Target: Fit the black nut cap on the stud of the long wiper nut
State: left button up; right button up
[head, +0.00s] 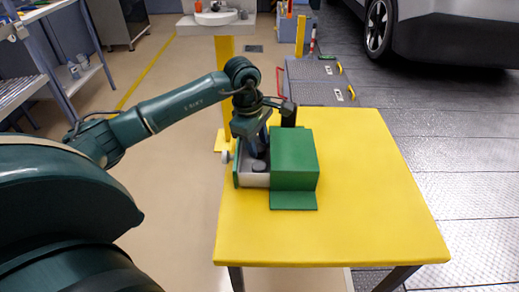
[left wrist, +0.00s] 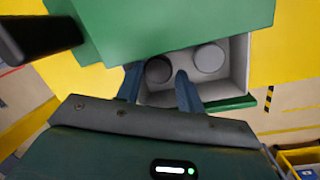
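A black round cap (left wrist: 158,70) lies in the open grey-lined tray (left wrist: 238,72) of a green box (head: 294,152) on the yellow table. It also shows as a dark disc in the head view (head: 258,166). A grey round cap (left wrist: 209,58) lies beside it in the tray. My left gripper (left wrist: 159,74) points down over the tray, open, its two fingers on either side of the black cap. I cannot tell whether they touch it. My right gripper is out of view. I cannot make out the stud of the long wiper nut.
A black upright piece (head: 288,113) stands at the back of the green box, close to my left gripper. A pale round knob (head: 226,157) is at the box's left side. The right and front of the yellow table (head: 375,205) are clear. A car (head: 440,35) stands behind.

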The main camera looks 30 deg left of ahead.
pick_arm(q)
jog(key=shift+w+f, duration=0.1)
jog(key=shift+f, duration=0.6)
jog(key=shift+c, duration=0.5)
jog(key=c, duration=0.5)
